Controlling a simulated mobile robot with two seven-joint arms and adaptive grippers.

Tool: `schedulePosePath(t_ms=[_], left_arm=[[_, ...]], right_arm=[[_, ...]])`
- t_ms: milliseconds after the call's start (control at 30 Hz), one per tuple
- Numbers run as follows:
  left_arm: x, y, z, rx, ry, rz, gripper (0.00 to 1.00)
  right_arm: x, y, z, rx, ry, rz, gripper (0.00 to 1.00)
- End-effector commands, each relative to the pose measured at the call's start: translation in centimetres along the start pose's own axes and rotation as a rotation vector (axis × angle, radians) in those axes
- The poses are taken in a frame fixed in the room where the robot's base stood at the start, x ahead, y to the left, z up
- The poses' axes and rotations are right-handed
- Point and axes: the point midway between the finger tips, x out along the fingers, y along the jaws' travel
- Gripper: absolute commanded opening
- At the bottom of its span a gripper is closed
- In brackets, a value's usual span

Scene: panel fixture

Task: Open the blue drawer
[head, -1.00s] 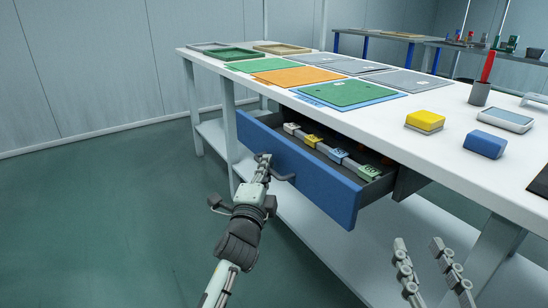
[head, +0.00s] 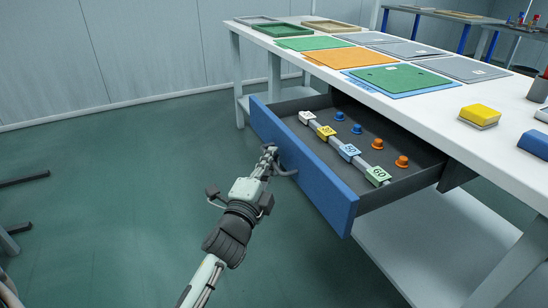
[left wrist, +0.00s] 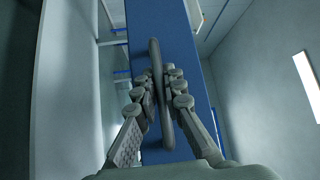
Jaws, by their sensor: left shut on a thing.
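The blue drawer (head: 305,170) under the white workbench is pulled well out, and its dark inside shows. My left gripper (head: 271,155) is at the grey bar handle on the drawer front. In the left wrist view my left gripper (left wrist: 160,100) has its fingers on both sides of the handle (left wrist: 159,85), shut on it. The blue drawer front (left wrist: 165,25) stands behind the handle there. In the head view the fingers hide part of the handle. My right gripper is not in view.
The drawer holds several labelled tags on a rail (head: 348,150), blue knobs (head: 340,116) and orange knobs (head: 402,161). On the workbench (head: 440,115) lie coloured panels, a yellow block (head: 480,115) and a blue block (head: 535,144). The floor (head: 110,200) left of the drawer is clear.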

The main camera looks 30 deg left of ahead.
Motion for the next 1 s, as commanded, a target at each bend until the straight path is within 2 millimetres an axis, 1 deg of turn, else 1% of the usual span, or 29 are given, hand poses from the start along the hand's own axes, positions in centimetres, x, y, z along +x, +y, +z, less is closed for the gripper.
schedulePosePath(t_ms=[133,167,233,567,667,767,1000], left_arm=[[0.0,0.1,-0.1,-0.001,0.003,0.0,0.0],[0.0,0.1,-0.1,-0.001,0.003,0.0,0.1],[0.0,0.1,-0.1,-0.001,0.003,0.001,0.19],[-0.2,0.1,-0.1,-0.001,0.001,0.001,0.19],[-1.2,0.2,0.0,-0.002,-0.001,0.004,0.19],[-3.0,0.2,0.0,-0.003,-0.001,0.005,0.19],[-8.2,0.2,0.0,-0.002,-0.002,0.005,0.19]], right_arm=[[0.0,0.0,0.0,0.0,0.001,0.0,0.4],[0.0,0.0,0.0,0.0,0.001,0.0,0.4],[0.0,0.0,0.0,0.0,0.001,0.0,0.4],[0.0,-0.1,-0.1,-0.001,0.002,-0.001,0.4],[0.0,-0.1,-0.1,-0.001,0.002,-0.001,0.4],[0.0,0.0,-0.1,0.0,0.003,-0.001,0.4],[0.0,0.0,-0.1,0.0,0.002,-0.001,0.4]])
